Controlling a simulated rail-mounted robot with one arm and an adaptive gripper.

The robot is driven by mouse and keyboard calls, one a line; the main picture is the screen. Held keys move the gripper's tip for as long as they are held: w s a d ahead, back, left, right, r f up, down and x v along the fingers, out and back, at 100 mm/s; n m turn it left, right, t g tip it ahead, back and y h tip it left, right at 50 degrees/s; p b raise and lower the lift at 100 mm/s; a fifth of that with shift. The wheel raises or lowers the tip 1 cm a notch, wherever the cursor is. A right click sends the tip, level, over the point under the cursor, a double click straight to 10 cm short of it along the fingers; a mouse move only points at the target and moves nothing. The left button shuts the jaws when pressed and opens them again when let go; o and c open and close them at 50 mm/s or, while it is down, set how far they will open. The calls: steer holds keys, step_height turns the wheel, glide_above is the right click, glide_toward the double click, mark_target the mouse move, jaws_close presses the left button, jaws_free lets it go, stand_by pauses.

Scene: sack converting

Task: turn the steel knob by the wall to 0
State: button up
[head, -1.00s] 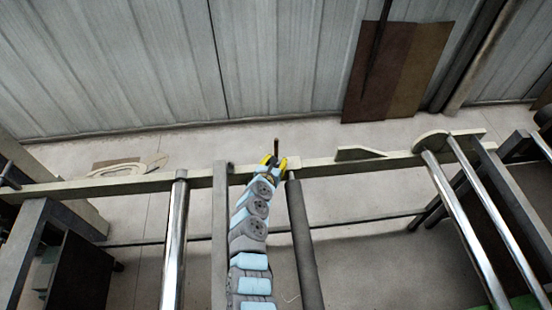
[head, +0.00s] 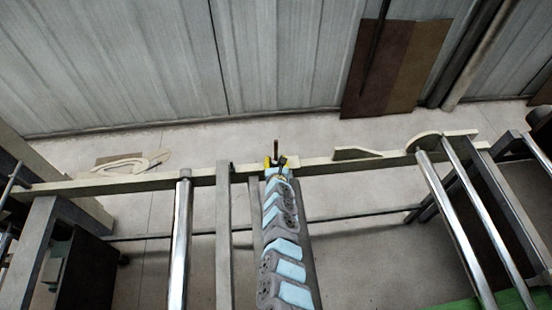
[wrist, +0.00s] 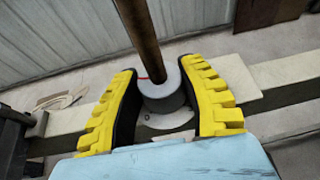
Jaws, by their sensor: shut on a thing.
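The steel knob (wrist: 166,98) is a short grey cylinder with a thin red line near its upper left. It shows between my gripper's fingers in the wrist view, above a pale round plate (wrist: 166,134) on the frame beam. My gripper (wrist: 160,75) has yellow ribbed fingers with dark pads and is shut on the knob, one finger on each side. In the head view my gripper (head: 276,164) is at the far beam, and the knob is too small to make out there.
A brown upright rod (wrist: 142,35) rises close behind the knob. The pale beam (head: 130,185) runs across the frame, with shiny rollers (head: 180,245) on both sides of my arm. A corrugated wall (head: 120,70) and brown boards (head: 395,70) stand behind.

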steer(key=shift+d+n+y+p, duration=0.1)
steer(key=shift+n+y+p, duration=0.2)
steer(key=shift+n+y, duration=0.6)
steer(key=shift+f+n+g+y, duration=0.1)
steer(key=shift+n+g+y, duration=0.35)
steer(key=shift+y, duration=0.35)
steer(key=n+y+b, duration=0.1)
steer(key=b, duration=0.1)
steer(key=n+g+y+b, duration=0.1)
steer(key=n+y+b, duration=0.1)
steer(key=shift+f+n+g, duration=0.2)
steer(key=shift+n+g, duration=0.05)
steer(key=n+g+y+b, duration=0.1)
steer(key=n+y+b, duration=0.1)
steer(key=b, duration=0.3)
steer(key=shift+g, duration=0.4)
steer(key=n+g+y+b, duration=0.1)
steer(key=n+b, duration=0.1)
steer(key=b, duration=0.4)
steer(key=shift+f+g+y, duration=0.1)
steer(key=shift+g+y, duration=0.2)
steer(key=shift+n+g+b, duration=0.3)
steer(key=shift+b, duration=0.95)
steer(key=shift+y+b, duration=0.3)
steer(key=shift+b, duration=0.65)
steer(key=shift+r+n+g+y+b, duration=0.35)
steer(key=shift+n+g+b, duration=0.2)
steer(key=shift+b, duration=0.45)
